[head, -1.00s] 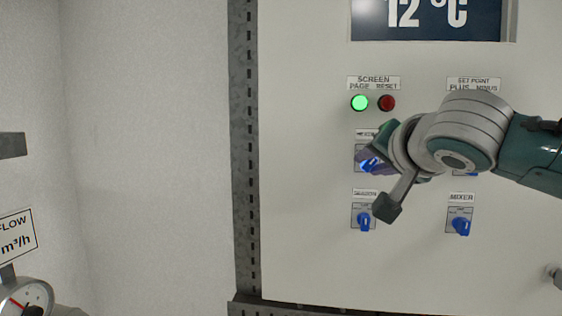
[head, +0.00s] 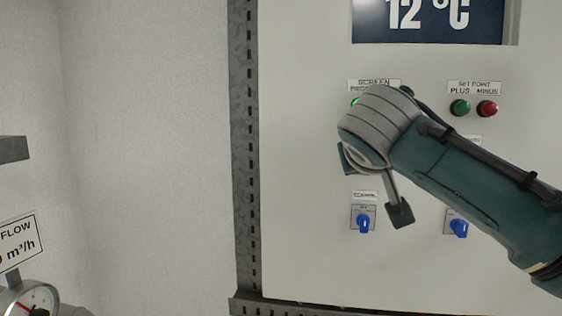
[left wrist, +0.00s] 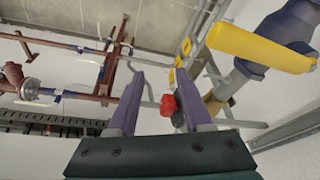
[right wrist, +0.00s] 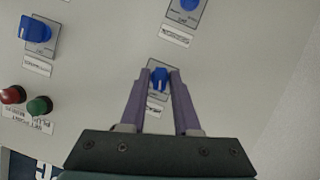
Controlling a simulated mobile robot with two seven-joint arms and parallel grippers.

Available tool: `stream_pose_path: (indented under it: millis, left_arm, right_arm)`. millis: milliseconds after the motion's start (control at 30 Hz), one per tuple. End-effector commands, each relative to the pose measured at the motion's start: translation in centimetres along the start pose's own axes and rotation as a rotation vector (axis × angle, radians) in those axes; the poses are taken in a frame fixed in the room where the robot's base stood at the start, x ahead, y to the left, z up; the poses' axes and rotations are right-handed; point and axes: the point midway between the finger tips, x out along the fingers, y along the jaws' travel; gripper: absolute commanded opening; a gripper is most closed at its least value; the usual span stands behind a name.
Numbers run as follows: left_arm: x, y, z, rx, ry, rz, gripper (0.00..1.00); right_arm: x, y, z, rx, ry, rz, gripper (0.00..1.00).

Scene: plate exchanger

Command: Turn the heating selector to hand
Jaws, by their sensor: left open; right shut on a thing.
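The blue heating selector knob (right wrist: 158,78) sits on its grey plate on the white panel in the right wrist view. My right gripper (right wrist: 160,76) is shut on this knob, with one purple finger on each side. The knob's handle stands close to upright in that view; its exact pointing is hard to read. In the head view my right arm covers the heating selector and its label. My left gripper (left wrist: 160,75) is open and empty, away from the panel, seen only in the left wrist view.
Below is the season selector (head: 363,222), and right of it the mixer selector (head: 458,227). Green (head: 460,107) and red (head: 487,108) set point buttons are at the upper right. The display (head: 428,18) reads 12 °C. Pipes and a yellow handle (left wrist: 255,47) are near my left gripper.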

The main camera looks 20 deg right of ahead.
Motion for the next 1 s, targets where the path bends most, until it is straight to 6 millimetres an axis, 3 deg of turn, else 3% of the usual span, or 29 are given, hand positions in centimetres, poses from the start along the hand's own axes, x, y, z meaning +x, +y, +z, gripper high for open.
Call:
stream_pose_path:
  millis: [500,1000]
  left_arm:
    - [1.3,0.0,0.4,0.002,0.000,-0.001,0.50]
    - [1.6,-0.2,0.6,0.010,-0.001,-0.008,0.50]
  right_arm:
    - [0.1,-0.2,0.2,-0.367,0.000,0.154,0.00]
    - [0.1,-0.2,0.1,-0.475,0.000,0.199,0.00]
